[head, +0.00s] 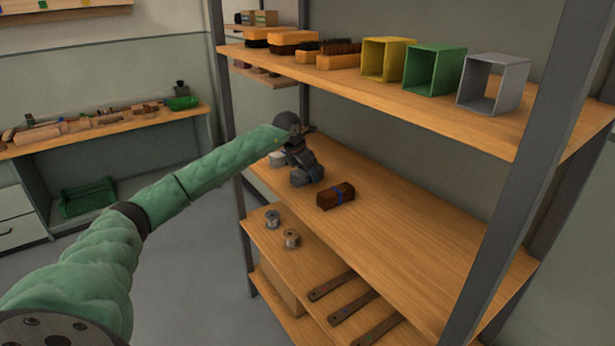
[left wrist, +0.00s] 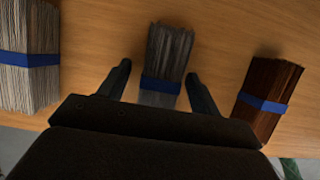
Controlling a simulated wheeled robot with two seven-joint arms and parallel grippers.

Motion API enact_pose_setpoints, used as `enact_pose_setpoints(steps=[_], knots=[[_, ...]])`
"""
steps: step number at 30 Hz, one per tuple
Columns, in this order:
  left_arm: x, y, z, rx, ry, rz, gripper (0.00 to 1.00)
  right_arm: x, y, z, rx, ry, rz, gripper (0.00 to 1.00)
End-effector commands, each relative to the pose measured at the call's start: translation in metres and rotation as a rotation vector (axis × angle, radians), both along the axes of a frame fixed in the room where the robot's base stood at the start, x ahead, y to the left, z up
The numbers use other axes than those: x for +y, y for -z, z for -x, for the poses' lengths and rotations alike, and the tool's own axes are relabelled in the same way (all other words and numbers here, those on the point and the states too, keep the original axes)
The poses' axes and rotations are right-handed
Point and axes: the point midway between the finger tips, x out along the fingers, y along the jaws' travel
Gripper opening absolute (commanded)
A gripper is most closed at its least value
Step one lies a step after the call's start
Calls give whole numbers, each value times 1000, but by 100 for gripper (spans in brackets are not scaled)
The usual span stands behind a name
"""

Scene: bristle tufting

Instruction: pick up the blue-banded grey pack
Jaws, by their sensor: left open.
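The blue-banded grey pack (left wrist: 168,55) lies on the wooden shelf in the left wrist view, a bundle of grey bristles with a blue band near its lower end. My left gripper (left wrist: 160,80) is open, with one finger on each side of the grey pack's banded end. I cannot tell whether the fingers touch it. In the head view my left gripper (head: 305,176) is over the middle shelf and largely hides the grey pack. My right gripper is in neither view.
A brown blue-banded pack (left wrist: 268,95) lies to the right, also seen in the head view (head: 336,195). A pale blue-banded pack (left wrist: 30,55) lies to the left. An upper shelf (head: 400,100) holds brushes and bins. The middle shelf (head: 430,235) is clear to the right.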

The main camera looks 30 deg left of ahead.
Motion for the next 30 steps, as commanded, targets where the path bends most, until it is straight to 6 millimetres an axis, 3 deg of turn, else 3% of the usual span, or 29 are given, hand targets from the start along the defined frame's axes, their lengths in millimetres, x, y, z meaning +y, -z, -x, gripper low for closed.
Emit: enact_pose_setpoints(steps=[17,25,30], knots=[[0,3,0,0,0,0,64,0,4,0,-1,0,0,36],[0,3,0,0,0,0,15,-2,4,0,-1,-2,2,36],[0,3,0,0,0,0,14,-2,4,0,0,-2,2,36]])
